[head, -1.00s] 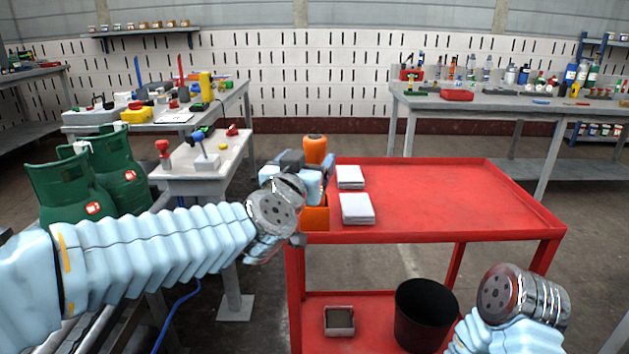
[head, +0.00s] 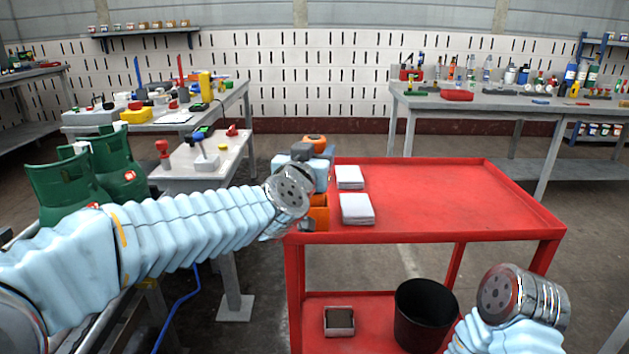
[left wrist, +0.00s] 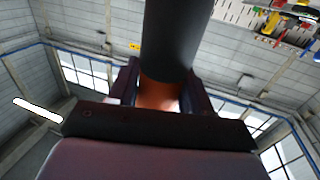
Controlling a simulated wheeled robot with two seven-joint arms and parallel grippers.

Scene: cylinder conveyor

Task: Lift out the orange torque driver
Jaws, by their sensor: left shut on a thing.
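The orange torque driver (head: 315,141) shows only its rounded orange top in the head view; my left gripper hides the rest. My left gripper (head: 315,157) is around it, above the left end of the red cart. An orange block (head: 319,217) is partly visible below the gripper at the cart's edge. In the left wrist view my left gripper (left wrist: 158,92) is shut on the driver, with the orange part (left wrist: 160,97) between the fingers and a wide dark cylindrical part (left wrist: 168,40) beyond. Whether its lower end is clear of the block is hidden. My right gripper is out of view.
The red cart (head: 440,195) has a wide clear top, with two stacks of white cloths (head: 357,209) right beside the driver. A black bin (head: 425,315) and a small box (head: 339,321) stand on its lower shelf. Green cylinders (head: 115,165) stand at the left.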

